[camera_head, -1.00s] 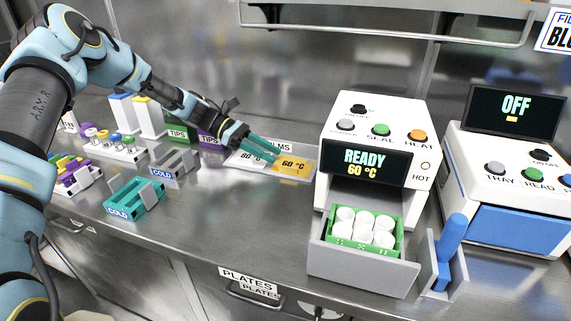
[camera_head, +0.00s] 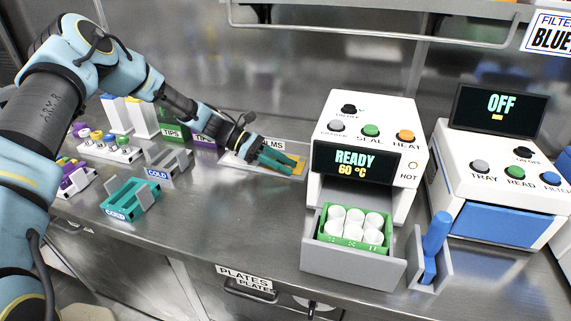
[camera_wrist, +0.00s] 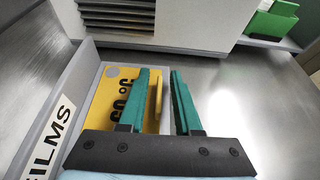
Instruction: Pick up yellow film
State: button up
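The yellow film (camera_wrist: 103,97), marked 60 °C, lies in the grey films tray (camera_wrist: 36,143) in the wrist view. A small yellow tab stands up from it between my fingers. In the head view my gripper mostly covers the yellow film (camera_head: 300,168), and only its right end shows. My gripper (camera_wrist: 160,71) is open, its two green fingers on either side of the tab with gaps visible. In the head view my gripper (camera_head: 293,165) is low over the right part of the tray. The white film beside it is hidden there by my gripper.
The heat sealer (camera_head: 365,150), reading READY 60 °C, stands just right of the tray. Its open drawer (camera_head: 350,262) holds a green rack of white vials. A teal cold rack (camera_head: 130,203) and tube racks stand to the left. The front counter is clear.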

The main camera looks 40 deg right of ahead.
grip_shut()
jog(key=shift+r, duration=0.1)
dwell(0.4)
